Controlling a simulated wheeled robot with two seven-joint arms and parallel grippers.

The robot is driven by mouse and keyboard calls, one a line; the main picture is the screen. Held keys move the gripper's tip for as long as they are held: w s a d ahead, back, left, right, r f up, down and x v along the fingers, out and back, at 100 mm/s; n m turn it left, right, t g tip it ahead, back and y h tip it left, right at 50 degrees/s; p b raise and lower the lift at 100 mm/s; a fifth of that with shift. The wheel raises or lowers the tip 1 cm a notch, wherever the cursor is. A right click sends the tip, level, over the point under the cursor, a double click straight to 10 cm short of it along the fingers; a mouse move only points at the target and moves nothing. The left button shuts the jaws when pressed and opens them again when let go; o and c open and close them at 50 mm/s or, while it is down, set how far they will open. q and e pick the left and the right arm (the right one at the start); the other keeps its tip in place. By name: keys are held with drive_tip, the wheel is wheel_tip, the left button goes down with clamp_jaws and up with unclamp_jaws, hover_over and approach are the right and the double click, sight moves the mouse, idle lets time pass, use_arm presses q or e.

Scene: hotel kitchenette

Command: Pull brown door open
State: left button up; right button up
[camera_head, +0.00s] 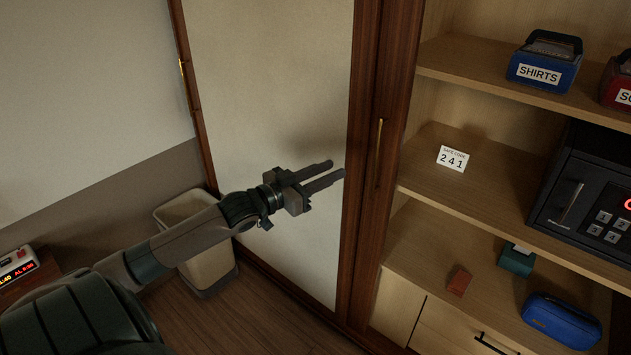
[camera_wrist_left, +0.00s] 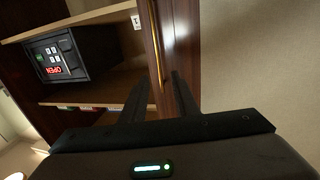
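The brown door has a dark wood frame (camera_head: 361,200) around a pale panel (camera_head: 270,90) in the head view. A thin upright brass handle (camera_head: 379,145) is on the dark wood right of the panel. My left gripper (camera_head: 337,169) is in front of the panel, fingers pointing right toward the handle, and appears apart from it in the head view. In the left wrist view the two dark fingers of my left gripper (camera_wrist_left: 161,78) are apart, and the brass handle (camera_wrist_left: 155,40) lines up with the gap; contact cannot be told. My right gripper is not in view.
Open shelves on the right hold a blue SHIRTS bin (camera_head: 545,62), a code card (camera_head: 451,159), a black safe (camera_head: 590,200) and a blue case (camera_head: 562,320). A pale waste bin (camera_head: 178,212) stands on the floor behind my left arm. A clock (camera_head: 17,267) is at far left.

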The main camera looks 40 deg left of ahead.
use_arm(q)
drive_tip(key=shift+b+v, duration=0.35)
drive_tip(key=shift+v, duration=1.55)
drive_tip(key=shift+f, duration=0.1)
